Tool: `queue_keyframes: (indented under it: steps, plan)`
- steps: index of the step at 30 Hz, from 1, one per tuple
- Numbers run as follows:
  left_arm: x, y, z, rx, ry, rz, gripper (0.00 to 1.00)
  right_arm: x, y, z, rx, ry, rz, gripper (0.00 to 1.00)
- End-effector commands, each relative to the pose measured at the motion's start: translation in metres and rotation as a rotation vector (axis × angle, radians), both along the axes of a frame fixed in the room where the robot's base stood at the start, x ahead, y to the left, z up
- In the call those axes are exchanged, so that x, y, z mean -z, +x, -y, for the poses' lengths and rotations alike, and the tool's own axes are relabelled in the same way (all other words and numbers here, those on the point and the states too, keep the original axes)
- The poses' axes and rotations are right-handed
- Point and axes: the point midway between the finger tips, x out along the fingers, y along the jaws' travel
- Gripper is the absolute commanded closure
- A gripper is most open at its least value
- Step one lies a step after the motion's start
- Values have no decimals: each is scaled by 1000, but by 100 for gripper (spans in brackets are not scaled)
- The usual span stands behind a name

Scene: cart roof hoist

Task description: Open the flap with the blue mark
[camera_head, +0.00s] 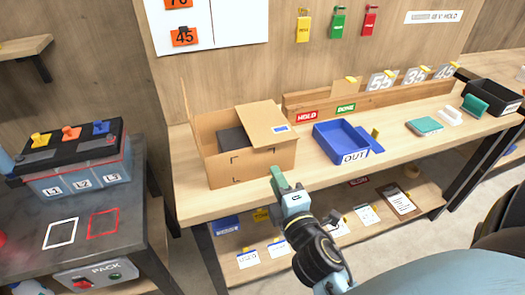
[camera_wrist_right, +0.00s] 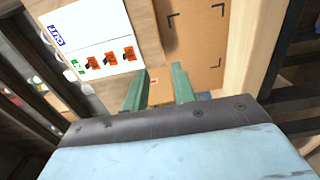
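An open-topped cardboard box (camera_head: 225,168) stands on the left part of the wooden workbench. Its flap with the blue mark (camera_head: 262,117) lies over the right part of the opening. The blue mark (camera_head: 280,129) is near the flap's right end. Dark grey shows inside the box at the left. My right gripper (camera_head: 280,180) is in front of the box, near its lower right corner. In the right wrist view its green fingers (camera_wrist_right: 158,88) are apart, with nothing visibly held, and the marked box wall (camera_wrist_right: 192,45) shows beyond them. My left gripper is not in view.
A blue OUT tray (camera_head: 341,139) stands right of the box. A ledge with HOLD and DONE labels (camera_head: 345,107) runs behind. A dark side table (camera_head: 125,225) with a battery-like unit (camera_head: 85,175) is at the left. A lower shelf (camera_head: 247,268) holds papers.

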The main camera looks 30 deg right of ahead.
Motion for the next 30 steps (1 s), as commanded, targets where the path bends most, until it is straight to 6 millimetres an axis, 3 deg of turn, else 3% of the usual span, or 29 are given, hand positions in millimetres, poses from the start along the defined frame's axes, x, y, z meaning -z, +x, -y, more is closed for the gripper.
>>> queue_keyframes:
  steps: [9,15,28,30]
  plan:
    - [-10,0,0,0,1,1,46,-1,63,15,-2,1,1,74]
    - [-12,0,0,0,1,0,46,0,89,21,-1,3,0,74]
    - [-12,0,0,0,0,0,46,1,99,24,-1,4,-2,74]
    - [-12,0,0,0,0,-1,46,1,99,24,-1,4,-2,80]
